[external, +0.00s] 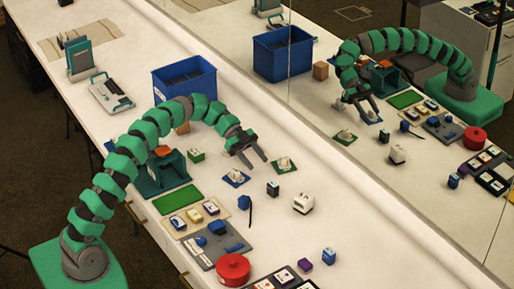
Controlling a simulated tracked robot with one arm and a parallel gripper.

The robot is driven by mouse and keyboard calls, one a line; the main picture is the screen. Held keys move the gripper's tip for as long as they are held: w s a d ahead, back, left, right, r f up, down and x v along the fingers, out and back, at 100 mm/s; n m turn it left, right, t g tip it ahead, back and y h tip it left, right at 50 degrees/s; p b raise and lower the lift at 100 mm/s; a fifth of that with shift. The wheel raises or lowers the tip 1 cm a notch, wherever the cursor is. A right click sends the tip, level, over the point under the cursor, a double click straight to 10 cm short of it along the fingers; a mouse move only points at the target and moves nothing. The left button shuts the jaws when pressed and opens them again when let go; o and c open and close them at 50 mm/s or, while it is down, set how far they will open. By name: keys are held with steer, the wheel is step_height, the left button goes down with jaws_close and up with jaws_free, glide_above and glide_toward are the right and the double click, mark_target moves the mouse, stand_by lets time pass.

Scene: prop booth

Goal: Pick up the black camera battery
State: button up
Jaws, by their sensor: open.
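A small dark block (272,188) stands on the white counter right of centre; it looks like the black camera battery, but it is too small to be sure. My gripper (256,165) is open and empty. Its two grey fingers point down and to the right, above and behind the dark block in the picture, apart from it. My green and grey segmented arm arches in from the lower left.
Small items on blue (236,178) and green (284,164) pads lie near my fingers. A white device (303,203) stands right of the block, a dark blue item with a strap (245,203) left. A blue bin (184,84) stands behind. The mirror (400,150) repeats the scene.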

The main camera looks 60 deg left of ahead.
mark_target(272, 183)
steer(key=x, duration=0.4)
steer(key=shift+d+f+b, duration=0.25)
steer(key=shift+d+b, duration=0.1)
steer(key=shift+s+b+x, duration=0.15)
steer(key=shift+b+x, duration=0.3)
steer(key=shift+x, duration=0.85)
steer(key=shift+s+b+x, duration=0.2)
steer(key=shift+b+x, duration=0.2)
steer(key=shift+x, duration=0.9)
steer(key=shift+r, duration=0.15)
jaws_close()
